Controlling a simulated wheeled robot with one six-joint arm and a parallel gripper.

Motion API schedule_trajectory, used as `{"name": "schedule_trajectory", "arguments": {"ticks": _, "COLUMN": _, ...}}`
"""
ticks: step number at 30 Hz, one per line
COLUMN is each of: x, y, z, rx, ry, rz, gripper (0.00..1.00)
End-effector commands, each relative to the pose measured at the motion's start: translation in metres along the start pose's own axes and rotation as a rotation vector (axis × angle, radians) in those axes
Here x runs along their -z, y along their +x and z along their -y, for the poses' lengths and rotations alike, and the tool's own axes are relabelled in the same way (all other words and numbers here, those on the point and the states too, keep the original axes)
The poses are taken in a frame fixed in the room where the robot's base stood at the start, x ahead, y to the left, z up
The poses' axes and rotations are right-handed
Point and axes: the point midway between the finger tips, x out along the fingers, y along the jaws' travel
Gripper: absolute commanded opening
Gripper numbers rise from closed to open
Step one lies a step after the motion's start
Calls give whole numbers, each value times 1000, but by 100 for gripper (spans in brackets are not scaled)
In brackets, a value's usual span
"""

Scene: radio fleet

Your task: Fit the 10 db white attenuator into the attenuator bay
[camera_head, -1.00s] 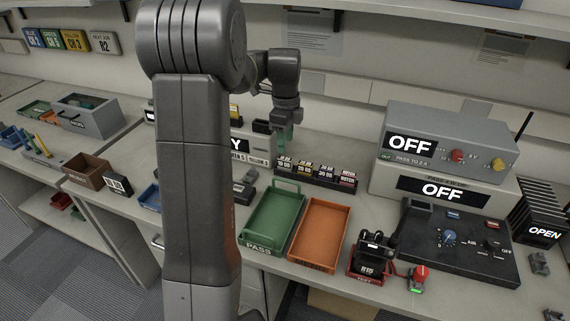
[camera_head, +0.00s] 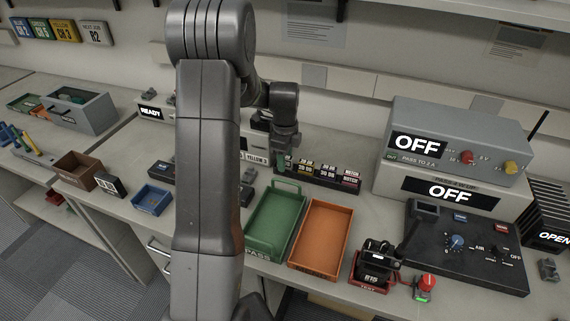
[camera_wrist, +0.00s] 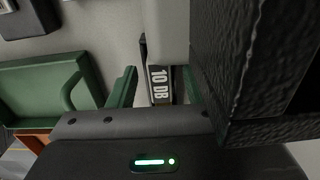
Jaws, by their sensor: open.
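My gripper (camera_head: 283,161) is at the left end of the dark attenuator rack (camera_head: 345,184) in the head view. In the wrist view my gripper (camera_wrist: 160,90) is open, with one green finger on each side of a narrow block labelled 10 DB (camera_wrist: 159,86). The label is white on dark, next to a pale surface. I cannot tell whether either finger touches the block. Other labelled attenuators (camera_head: 327,171) stand in the rack to the right. I cannot make out which part is the attenuator bay.
A green PASS tray (camera_head: 262,247) and an orange tray (camera_head: 318,268) stand in front of the rack. A radio in a red holder (camera_head: 368,285) and a dark control panel (camera_head: 465,245) are to the right. A large black textured body (camera_wrist: 245,70) crowds the right of the wrist view.

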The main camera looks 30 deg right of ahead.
Motion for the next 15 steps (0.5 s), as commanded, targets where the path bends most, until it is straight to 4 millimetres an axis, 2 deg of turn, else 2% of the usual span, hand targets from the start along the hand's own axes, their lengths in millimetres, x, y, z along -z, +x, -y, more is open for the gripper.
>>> {"name": "schedule_trajectory", "arguments": {"ticks": 4, "x": 0, "y": 0, "z": 0, "rx": 1, "ry": 0, "rz": 0, "gripper": 45}}
{"name": "schedule_trajectory", "arguments": {"ticks": 11, "x": 0, "y": 0, "z": 0, "rx": 1, "ry": 0, "rz": 0, "gripper": 0}}
{"name": "schedule_trajectory", "arguments": {"ticks": 15, "x": 0, "y": -1, "z": 0, "rx": 1, "ry": 0, "rz": 0, "gripper": 0}}
